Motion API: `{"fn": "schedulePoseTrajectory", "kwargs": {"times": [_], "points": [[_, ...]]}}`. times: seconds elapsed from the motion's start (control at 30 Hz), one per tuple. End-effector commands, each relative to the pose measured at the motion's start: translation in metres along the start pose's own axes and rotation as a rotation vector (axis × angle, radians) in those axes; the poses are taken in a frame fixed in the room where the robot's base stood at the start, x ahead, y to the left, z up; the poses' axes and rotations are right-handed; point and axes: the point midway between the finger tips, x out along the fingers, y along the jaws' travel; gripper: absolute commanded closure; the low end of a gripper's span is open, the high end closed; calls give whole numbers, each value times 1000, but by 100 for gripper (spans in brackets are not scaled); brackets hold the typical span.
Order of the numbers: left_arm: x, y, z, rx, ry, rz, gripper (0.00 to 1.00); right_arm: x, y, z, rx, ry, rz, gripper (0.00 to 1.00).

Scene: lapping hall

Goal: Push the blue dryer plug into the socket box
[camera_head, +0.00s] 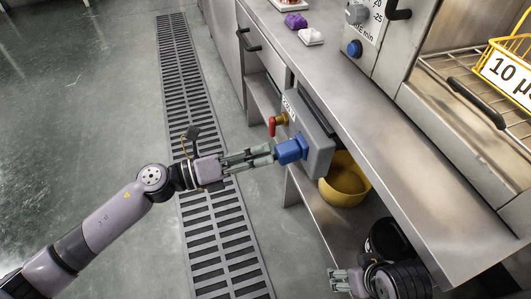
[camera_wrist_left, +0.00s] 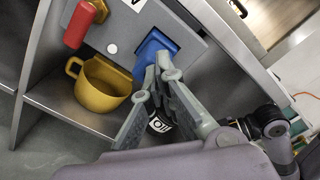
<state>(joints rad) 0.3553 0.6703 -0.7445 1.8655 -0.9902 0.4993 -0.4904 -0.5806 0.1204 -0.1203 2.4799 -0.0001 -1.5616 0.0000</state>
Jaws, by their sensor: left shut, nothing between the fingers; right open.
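The blue dryer plug (camera_head: 291,150) sits against the front face of the grey socket box (camera_head: 318,135), under the bench. In the left wrist view the blue plug (camera_wrist_left: 154,48) stands at the face of the socket box (camera_wrist_left: 125,32); how deep it sits I cannot tell. My left gripper (camera_head: 270,155) is shut and empty, its fingertips pointing at the plug's outer end. In the left wrist view the fingertips (camera_wrist_left: 160,72) overlap the plug's lower part; contact is not clear. My right gripper (camera_head: 335,280) is open and empty, low by the bench's lower right.
A brass valve with a red handle (camera_head: 273,125) is beside the plug on the box. A yellow mug (camera_head: 345,183) stands on the shelf below. The steel bench top (camera_head: 375,120) overhangs the box. The floor left of the bench, with a drain grate (camera_head: 225,240), is clear.

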Motion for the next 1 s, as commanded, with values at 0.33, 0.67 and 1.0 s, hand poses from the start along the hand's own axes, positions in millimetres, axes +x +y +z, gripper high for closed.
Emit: {"fn": "schedulePoseTrajectory", "kwargs": {"times": [0.33, 0.67, 1.0], "points": [[-25, 0, 0, 0, 0, 2, 100, 4, -1, -7, -1, 28, -2, 30], [-91, 1, -2, -3, 3, 4, 100, 4, -1, -5, -1, 24, -2, 30], [-129, 0, -1, 1, 2, -1, 100, 4, -1, -5, -1, 23, -2, 30]]}}
